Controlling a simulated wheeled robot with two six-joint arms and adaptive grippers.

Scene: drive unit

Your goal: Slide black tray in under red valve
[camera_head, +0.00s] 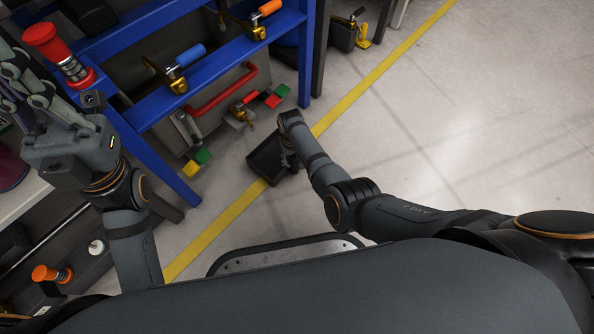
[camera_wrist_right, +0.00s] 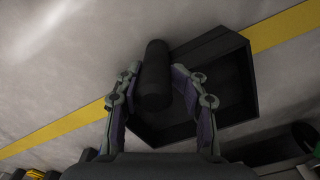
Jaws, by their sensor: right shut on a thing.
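The black tray (camera_head: 266,160) is just above or on the floor by the yellow line, in front of the blue frame; I cannot tell if it touches the floor. My right gripper (camera_head: 287,155) is at its right side. In the right wrist view, the right gripper (camera_wrist_right: 155,85) is shut around the tray's dark cylindrical handle (camera_wrist_right: 156,70), with the open tray (camera_wrist_right: 244,75) just beyond. A red-topped valve (camera_head: 60,52) stands upright at the upper left, at the blue frame's left end. My left gripper (camera_head: 40,100) is beside and below this valve; its fingertips are unclear.
The blue frame (camera_head: 225,62) carries blue and orange handled valves, with a red bar handle (camera_head: 222,92) below. Its front leg (camera_head: 165,170) stands left of the tray. An orange-topped valve (camera_head: 50,273) is at lower left. Open floor (camera_head: 460,120) lies to the right.

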